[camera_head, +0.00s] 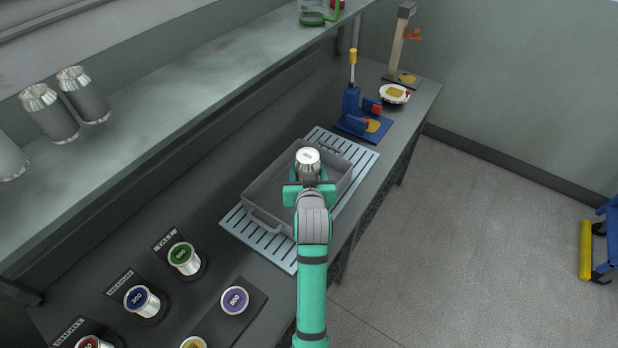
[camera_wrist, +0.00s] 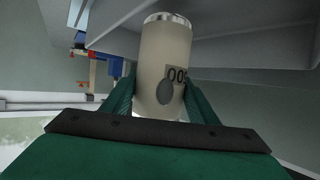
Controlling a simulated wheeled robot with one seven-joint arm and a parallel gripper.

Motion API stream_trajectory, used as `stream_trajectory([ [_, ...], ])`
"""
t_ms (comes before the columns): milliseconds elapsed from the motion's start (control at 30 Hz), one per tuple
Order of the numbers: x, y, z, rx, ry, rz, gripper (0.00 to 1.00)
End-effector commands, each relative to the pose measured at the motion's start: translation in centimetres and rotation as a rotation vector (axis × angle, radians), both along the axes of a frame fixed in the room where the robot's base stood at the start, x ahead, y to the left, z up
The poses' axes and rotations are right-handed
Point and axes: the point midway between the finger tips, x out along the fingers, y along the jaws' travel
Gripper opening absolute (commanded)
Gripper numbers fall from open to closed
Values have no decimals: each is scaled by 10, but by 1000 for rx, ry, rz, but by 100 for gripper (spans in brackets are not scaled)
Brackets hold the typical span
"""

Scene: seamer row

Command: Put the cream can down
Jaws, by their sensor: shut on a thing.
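The cream can (camera_wrist: 162,70) is held between the two green fingers of my gripper (camera_wrist: 160,100) in the wrist view. It has a silver rim and a dark label with partly visible digits. In the head view the can's pale top (camera_head: 308,157) shows at the end of my arm, above the grey tray (camera_head: 262,187). My gripper (camera_head: 309,180) is shut on the can. I cannot tell from the head view how far the can is above the tray floor. My gripper hides part of the tray.
The tray sits on a slatted rack (camera_head: 367,157) on the bench. Several coloured-lid cans, among them a green one (camera_head: 184,257), a blue one (camera_head: 141,300) and a purple one (camera_head: 235,299), stand at the lower left. A blue press (camera_head: 352,108) stands beyond the rack. A shelf (camera_head: 190,105) runs along the left.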

Motion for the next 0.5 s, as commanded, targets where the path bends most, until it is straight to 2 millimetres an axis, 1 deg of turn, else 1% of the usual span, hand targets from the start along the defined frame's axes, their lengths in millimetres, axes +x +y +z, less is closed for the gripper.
stream_trajectory([
  [33,-1,0,-9,0,2,0,8],
  [100,-1,0,-18,0,2,0,8],
  [200,-1,0,-25,0,-1,1,8],
  [500,-1,5,-27,0,-3,9,8],
])
